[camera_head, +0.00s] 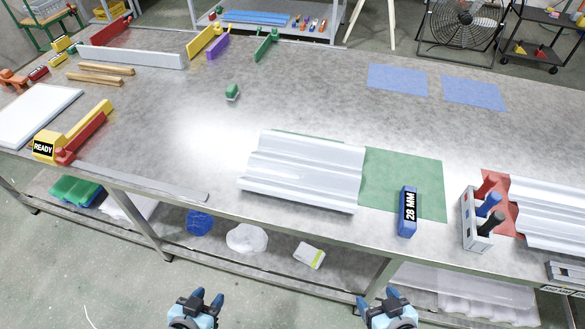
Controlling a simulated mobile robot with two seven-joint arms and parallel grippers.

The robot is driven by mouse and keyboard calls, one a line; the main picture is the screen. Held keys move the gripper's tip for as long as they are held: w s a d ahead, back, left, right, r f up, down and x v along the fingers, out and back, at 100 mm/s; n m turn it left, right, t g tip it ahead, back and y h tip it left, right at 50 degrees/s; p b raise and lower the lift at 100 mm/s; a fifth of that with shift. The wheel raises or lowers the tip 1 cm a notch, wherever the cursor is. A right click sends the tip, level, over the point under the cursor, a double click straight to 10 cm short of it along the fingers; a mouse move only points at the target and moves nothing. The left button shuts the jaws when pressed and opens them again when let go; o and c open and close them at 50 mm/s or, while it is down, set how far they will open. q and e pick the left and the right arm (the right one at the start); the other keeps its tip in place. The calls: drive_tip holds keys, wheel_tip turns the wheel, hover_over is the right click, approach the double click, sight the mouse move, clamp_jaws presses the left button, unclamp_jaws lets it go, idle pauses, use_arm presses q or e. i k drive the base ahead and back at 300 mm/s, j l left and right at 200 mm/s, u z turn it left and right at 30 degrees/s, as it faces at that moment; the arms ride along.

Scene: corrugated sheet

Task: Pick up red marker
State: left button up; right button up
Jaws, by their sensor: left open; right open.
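A grey holder (468,225) stands near the front edge at the right of the bench. A blue marker (489,204) and a black marker (493,222) lean in it. A red marker seems to be at the holder's back end (486,188), but it blends with the red mat behind, so its outline is unclear. My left gripper (209,296) is open and empty, in front of the bench at the bottom of the view. My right gripper (377,298) is also open and empty there, to the left of and well short of the holder.
A blue "28 MM" block (408,212) stands left of the holder. A corrugated sheet (305,170) lies partly over a green mat (405,180). Another sheet (555,210) lies right of the holder, over a red mat (507,226). The bench's middle is largely clear.

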sight(490, 182)
drive_tip(key=z, duration=1.45)
